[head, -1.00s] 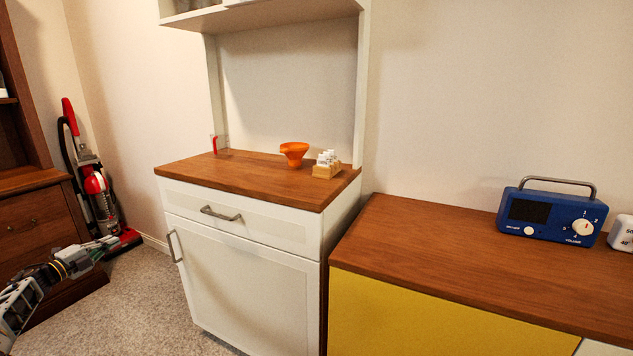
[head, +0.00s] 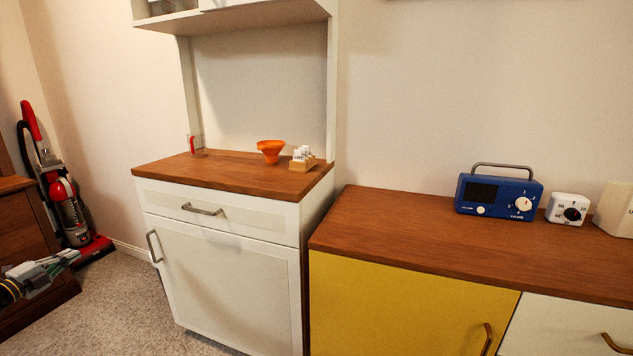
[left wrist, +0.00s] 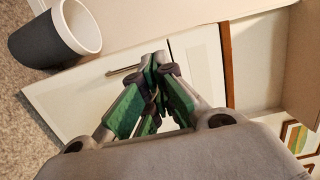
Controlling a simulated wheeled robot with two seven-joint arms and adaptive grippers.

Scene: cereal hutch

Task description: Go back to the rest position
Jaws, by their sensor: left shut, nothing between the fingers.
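My left gripper (head: 66,258) is at the lower left of the head view, well to the left of the white hutch (head: 222,280) and apart from it. Its green-padded fingers also show in the left wrist view (left wrist: 156,62), closed together with nothing between them. The hutch's door and drawer look shut. My right gripper is in neither view.
An orange bowl (head: 270,150) and a small caddy (head: 302,160) stand on the hutch's wooden top. A yellow-door cabinet (head: 400,305) to the right bears a blue radio (head: 499,193). A red vacuum cleaner (head: 68,205) stands at the left. Carpet in front of the hutch is clear.

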